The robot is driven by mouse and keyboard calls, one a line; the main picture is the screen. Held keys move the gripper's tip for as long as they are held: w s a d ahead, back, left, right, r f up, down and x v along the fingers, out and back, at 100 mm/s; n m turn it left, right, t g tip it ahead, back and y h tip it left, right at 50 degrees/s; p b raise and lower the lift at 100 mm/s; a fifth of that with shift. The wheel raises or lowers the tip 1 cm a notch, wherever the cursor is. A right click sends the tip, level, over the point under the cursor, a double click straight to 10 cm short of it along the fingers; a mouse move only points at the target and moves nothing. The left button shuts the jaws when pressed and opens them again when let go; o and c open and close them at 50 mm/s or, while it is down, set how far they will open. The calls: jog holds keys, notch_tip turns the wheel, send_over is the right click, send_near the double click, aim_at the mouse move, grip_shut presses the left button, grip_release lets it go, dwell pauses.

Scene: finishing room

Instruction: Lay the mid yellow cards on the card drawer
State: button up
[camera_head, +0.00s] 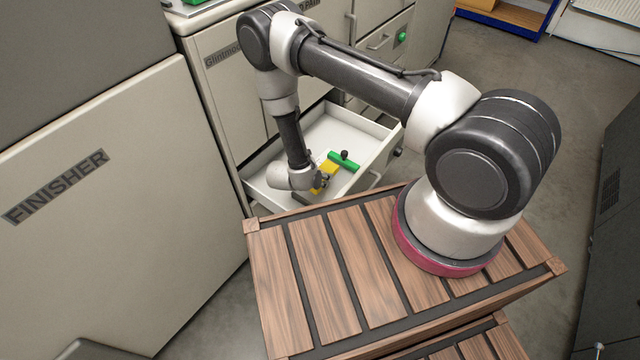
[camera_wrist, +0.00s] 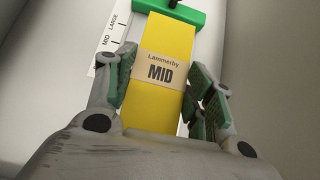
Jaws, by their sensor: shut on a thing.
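The mid yellow cards (camera_wrist: 164,50) are a yellow stack with a paper band reading "Lammerby MID". In the head view the yellow cards (camera_head: 329,168) show at my gripper inside the open card drawer (camera_head: 372,138). My gripper (camera_wrist: 168,88) has its green-padded fingers on both sides of the banded stack, shut on it. In the head view my gripper (camera_head: 322,183) is low within the drawer. The far end of the cards is close to a green bar (camera_wrist: 186,12). I cannot tell whether the cards rest on the drawer floor.
The green bar with a dark knob (camera_head: 344,160) lies across the drawer. A white scale strip marked "MID" and "LARGE" (camera_wrist: 108,45) runs along the left in the wrist view. The finisher cabinet (camera_head: 100,190) stands left of the drawer. Bare floor (camera_head: 500,75) shows at right.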

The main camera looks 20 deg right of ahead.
jog(key=shift+f, duration=2.35)
jog(key=shift+f, duration=0.3)
jog(key=o, duration=1.4)
jog(key=shift+c, duration=0.2)
jog(key=shift+r, duration=0.4)
jog(key=v, duration=1.2)
